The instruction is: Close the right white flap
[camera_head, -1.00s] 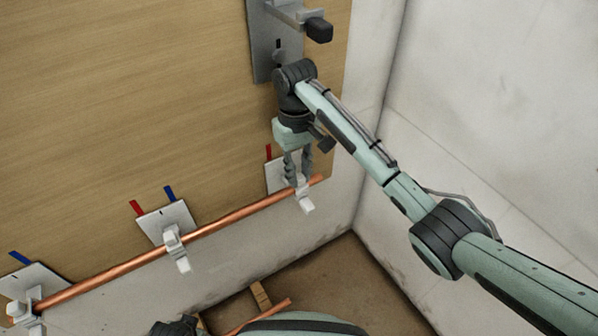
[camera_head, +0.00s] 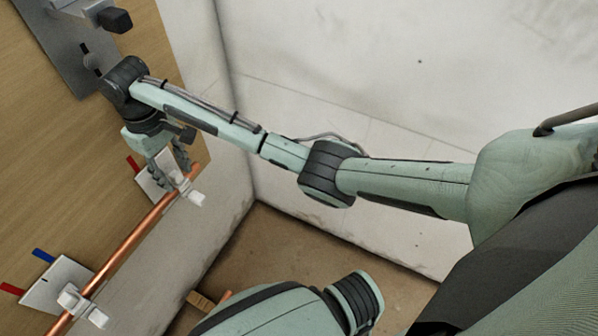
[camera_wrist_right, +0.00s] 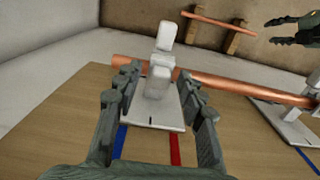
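The right white flap (camera_head: 194,198) hangs out from its white clip at the copper pipe's end; it stands open. In the wrist view the flap (camera_wrist_right: 165,37) points away from the clip body (camera_wrist_right: 158,78), beyond the pipe. My right gripper (camera_head: 177,172) is at this clip. In the wrist view my right gripper (camera_wrist_right: 158,76) is open, its fingers on either side of the clip; contact cannot be told. The copper pipe (camera_head: 130,243) runs through the clip. My left gripper (camera_wrist_right: 283,29) shows open and empty at the wrist view's upper right.
A neighbouring clip plate (camera_head: 58,283) sits farther along the pipe, its white flap (camera_head: 97,318) hanging out. A grey metal bracket (camera_head: 62,40) is above on the wooden board. Another copper pipe (camera_wrist_right: 222,21) lies on wooden blocks on the floor. White walls bound the right side.

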